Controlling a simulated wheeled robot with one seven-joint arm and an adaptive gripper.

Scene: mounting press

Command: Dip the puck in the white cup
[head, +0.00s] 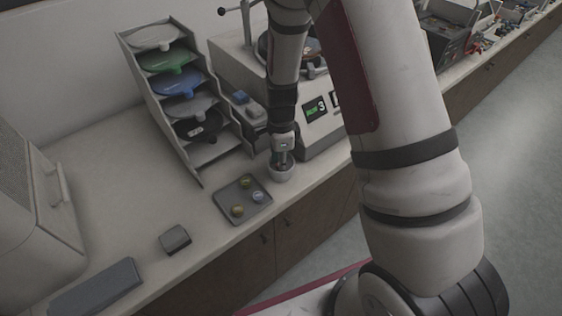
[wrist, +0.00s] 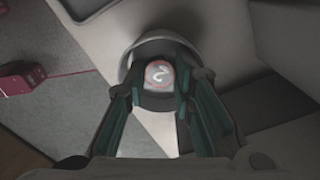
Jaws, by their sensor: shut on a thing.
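The white cup (head: 281,173) stands on the counter near its front edge, in front of the machine with a green display. In the wrist view the cup's rim (wrist: 142,46) curves around the far side of my fingertips. My gripper (head: 281,158) points down into the cup mouth. My gripper (wrist: 160,80) is shut on a round puck (wrist: 159,74) with a reddish rim and a pale figure like a 2 on its face. The puck is within the cup's outline in the wrist view; how deep it sits I cannot tell.
The machine (head: 318,125) is close on the right.

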